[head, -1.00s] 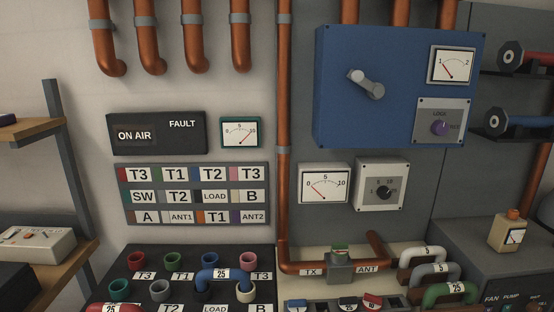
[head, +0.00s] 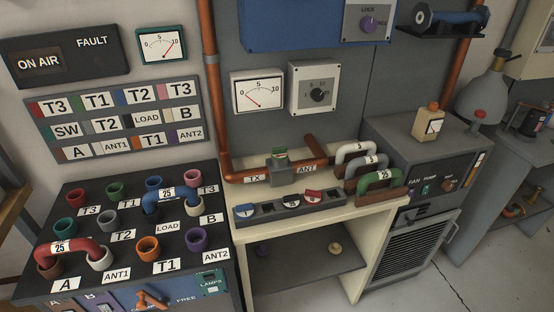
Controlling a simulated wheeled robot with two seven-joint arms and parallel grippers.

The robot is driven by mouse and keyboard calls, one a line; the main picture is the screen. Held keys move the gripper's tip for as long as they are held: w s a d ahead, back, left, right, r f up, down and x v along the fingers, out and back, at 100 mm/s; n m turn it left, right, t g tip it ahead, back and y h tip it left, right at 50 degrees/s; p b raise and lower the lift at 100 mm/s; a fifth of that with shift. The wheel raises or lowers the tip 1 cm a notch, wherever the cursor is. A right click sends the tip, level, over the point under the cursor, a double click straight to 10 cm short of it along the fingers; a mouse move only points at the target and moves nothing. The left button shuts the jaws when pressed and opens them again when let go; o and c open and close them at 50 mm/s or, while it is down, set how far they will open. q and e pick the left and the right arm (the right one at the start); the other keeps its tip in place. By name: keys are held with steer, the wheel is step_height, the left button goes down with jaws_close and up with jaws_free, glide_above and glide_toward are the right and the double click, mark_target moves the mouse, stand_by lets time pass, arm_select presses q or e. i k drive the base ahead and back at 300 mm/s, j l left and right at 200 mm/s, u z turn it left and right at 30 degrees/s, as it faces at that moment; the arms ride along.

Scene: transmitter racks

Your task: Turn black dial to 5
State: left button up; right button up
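The black dial (head: 317,95) sits on a pale square plate (head: 314,74) on the grey wall, right of centre in the head view. Scale marks ring the dial, but its exact setting is too small to read. Left of the plate is a white meter (head: 257,91) marked 0, 5 and 10, with its needle toward the 0 side. Neither of my grippers shows in the view.
Below the dial, a cream bench (head: 272,226) holds a copper pipe, a block tray (head: 290,207) and numbered curved connectors (head: 380,179). A black patch panel (head: 128,219) stands at left.

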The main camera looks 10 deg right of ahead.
mark_target(317, 95)
steer(key=l+z, duration=0.1)
steer(key=z, duration=0.3)
steer(key=i+z, duration=0.15)
steer(key=z, duration=0.25)
steer(key=l+z, duration=0.1)
steer(key=z, duration=0.25)
steer(key=i+z, duration=0.15)
steer(key=z, duration=0.25)
steer(key=i, duration=0.15)
